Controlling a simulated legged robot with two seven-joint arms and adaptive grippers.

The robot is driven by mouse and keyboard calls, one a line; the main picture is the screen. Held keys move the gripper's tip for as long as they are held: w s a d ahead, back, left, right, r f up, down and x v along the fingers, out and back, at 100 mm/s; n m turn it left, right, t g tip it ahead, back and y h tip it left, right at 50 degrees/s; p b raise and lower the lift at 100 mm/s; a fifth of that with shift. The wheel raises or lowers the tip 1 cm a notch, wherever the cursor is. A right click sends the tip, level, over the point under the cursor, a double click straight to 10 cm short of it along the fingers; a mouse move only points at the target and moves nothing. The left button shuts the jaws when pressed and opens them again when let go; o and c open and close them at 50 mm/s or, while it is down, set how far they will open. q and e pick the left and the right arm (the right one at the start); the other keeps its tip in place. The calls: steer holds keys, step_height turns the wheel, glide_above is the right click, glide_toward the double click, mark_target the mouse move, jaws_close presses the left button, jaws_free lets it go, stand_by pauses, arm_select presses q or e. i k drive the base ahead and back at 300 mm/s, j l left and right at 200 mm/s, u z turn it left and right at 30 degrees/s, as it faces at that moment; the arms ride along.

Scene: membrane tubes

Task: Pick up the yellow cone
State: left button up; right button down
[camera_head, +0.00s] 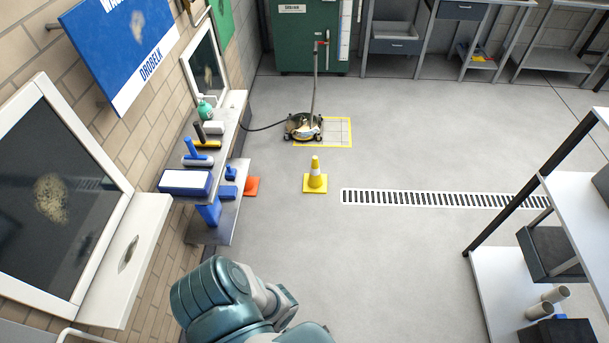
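The yellow cone (315,181) stands upright on the grey floor, a little above the middle of the head view. It has a white band and a square yellow base, and nothing covers it. A teal and grey part of my own arm shows at the bottom, well short of the cone. Neither of my grippers can be made out in this view.
An orange object (251,186) is partly hidden by the wall shelf (228,212) at left. A floor machine (303,126) stands on a yellow-edged mat (344,143) behind the cone. A drain grate (420,198) lies right of it. A rack (500,290) stands at right. Floor before the cone is clear.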

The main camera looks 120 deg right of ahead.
mark_target(314, 181)
steer(key=z, duration=2.15)
